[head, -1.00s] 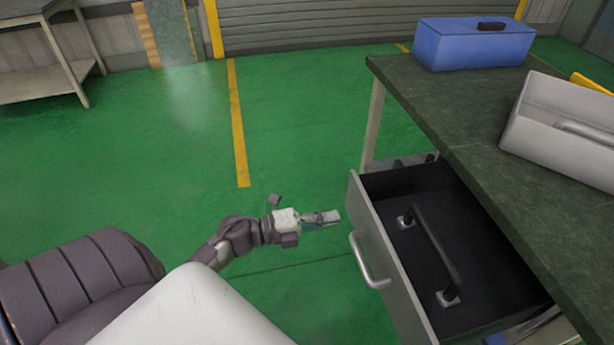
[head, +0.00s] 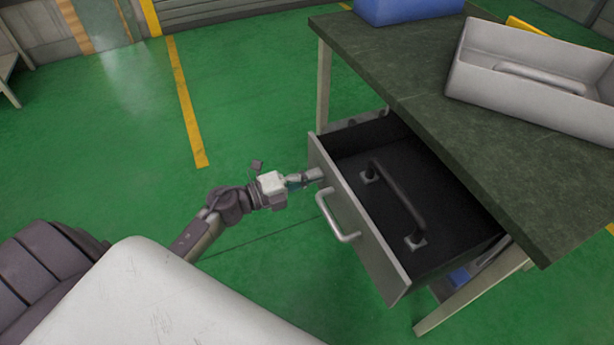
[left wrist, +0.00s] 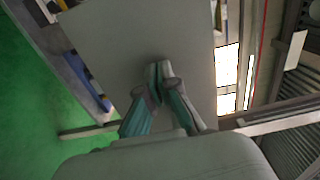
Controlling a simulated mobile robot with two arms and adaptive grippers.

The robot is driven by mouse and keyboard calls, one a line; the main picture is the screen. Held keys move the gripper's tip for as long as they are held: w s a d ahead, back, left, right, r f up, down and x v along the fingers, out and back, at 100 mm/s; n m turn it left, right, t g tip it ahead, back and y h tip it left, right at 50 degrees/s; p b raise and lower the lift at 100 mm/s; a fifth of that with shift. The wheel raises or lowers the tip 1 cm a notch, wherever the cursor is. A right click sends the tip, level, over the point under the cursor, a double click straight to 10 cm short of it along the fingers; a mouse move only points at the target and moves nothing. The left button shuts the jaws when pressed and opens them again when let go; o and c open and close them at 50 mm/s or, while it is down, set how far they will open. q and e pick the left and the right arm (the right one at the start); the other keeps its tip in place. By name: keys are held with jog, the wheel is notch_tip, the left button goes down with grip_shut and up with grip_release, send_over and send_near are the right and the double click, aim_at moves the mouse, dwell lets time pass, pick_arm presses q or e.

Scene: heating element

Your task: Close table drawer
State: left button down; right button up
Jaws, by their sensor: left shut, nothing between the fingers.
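The table drawer (head: 352,222) is pulled out from under the dark table top (head: 420,75). It has a grey front with a silver handle (head: 338,218), and a black handle (head: 398,195) lies inside it. My left gripper (head: 314,175) is shut and empty, at the far end of the drawer front, above and beyond the silver handle. In the left wrist view the shut fingertips (left wrist: 160,70) point at a flat grey panel (left wrist: 120,40) filling the middle, touching or very close to it. My right gripper is not in view.
A grey open tray (head: 530,80) and part of a blue box (head: 410,8) stand on the table top. A table leg (head: 470,295) stands at the near right. Green floor (head: 120,170) with a yellow line is clear to the left.

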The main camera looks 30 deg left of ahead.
pick_arm(q)
jog(key=x, duration=1)
jog(key=b+x, duration=0.1)
jog(key=x, duration=0.5)
jog(key=shift+w+d, duration=0.15)
jog(key=shift+w, duration=0.15)
jog(key=b, duration=0.2)
send_over(390, 166)
jog(key=shift+s+a, duration=0.35)
jog(key=shift+a, duration=0.05)
jog(key=shift+w+d, duration=0.35)
jog(key=shift+w, duration=0.05)
jog(key=shift+r, duration=0.2)
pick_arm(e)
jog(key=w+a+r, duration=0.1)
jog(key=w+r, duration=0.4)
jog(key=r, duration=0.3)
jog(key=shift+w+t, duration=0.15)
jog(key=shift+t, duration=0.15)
